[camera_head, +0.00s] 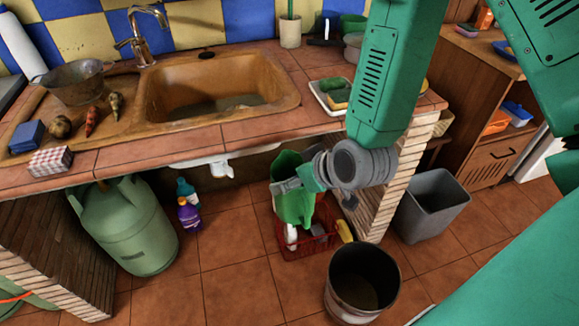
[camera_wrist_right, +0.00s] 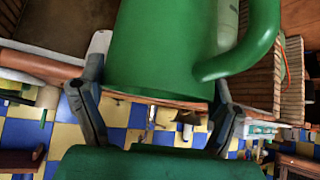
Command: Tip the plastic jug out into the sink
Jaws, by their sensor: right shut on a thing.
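The plastic jug (camera_head: 293,200) is green and hangs in front of the counter, below its front edge, in the head view. My right gripper (camera_head: 300,182) is shut on it. In the right wrist view the jug (camera_wrist_right: 160,50) sits between the two fingers of the gripper (camera_wrist_right: 155,85), with its handle to the right. I cannot see into the jug. The brown sink (camera_head: 285,97) is set into the tiled counter, up and left of the jug, with some murky matter at its bottom. My left gripper is not in view.
A tap (camera_head: 140,40) stands behind the sink. A pot (camera_head: 75,85) and vegetables lie on the drainboard. Below are a gas bottle (camera_head: 130,230), a red crate (camera_head: 310,245), a bucket (camera_head: 345,310) and a grey bin (camera_head: 435,205).

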